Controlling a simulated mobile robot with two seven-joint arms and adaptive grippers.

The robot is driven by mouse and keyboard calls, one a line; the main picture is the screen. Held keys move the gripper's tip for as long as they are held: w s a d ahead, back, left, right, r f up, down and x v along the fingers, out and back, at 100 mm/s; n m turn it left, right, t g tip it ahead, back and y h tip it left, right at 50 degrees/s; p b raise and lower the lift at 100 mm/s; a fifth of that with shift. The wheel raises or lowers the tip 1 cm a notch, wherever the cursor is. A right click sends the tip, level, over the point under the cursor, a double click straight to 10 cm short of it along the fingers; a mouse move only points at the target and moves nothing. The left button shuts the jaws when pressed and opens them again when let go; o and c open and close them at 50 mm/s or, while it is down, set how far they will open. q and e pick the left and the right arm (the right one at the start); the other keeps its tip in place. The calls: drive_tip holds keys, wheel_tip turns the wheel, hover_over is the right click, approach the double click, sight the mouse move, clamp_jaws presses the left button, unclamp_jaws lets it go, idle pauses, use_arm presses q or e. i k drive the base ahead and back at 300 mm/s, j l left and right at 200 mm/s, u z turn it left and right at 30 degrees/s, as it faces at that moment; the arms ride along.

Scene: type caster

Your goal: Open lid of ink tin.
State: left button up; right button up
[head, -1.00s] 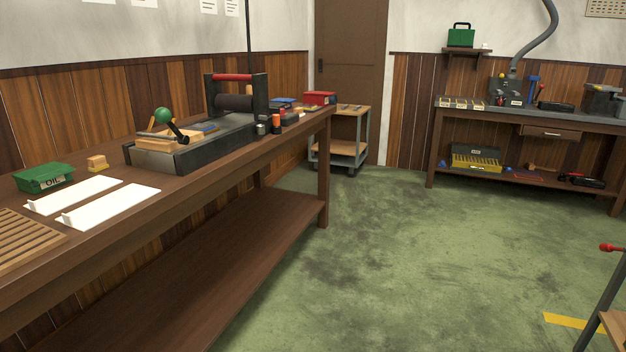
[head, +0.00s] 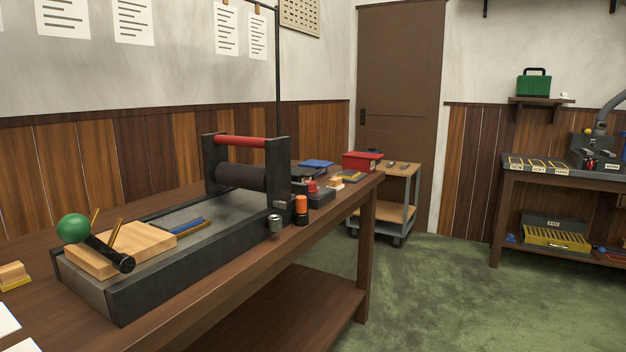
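No thing in the head view is clearly marked as an ink tin. A red box (head: 362,161) stands at the far end of the long wooden bench (head: 215,309), and its lid looks shut. A flat blue item (head: 316,163) lies beside it on a dark block. A small red-topped item (head: 312,186) and an orange-and-black cylinder (head: 301,208) are nearer, beside the press. Any lettering on these is too small to read. Neither of my grippers is in view.
A press (head: 240,178) with a dark roller and red bar fills the middle of the bench. A wooden block and a green ball knob (head: 73,228) are at its near end. A trolley (head: 386,200) stands beyond the bench. Green floor (head: 430,300) to the right is clear.

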sight(296, 171)
drive_tip(key=i+l+u, duration=0.25)
drive_tip(key=i+l, duration=0.4)
drive_tip(key=i+l+u, duration=0.3)
drive_tip(key=i+l, duration=0.35)
drive_tip(key=l, duration=0.15)
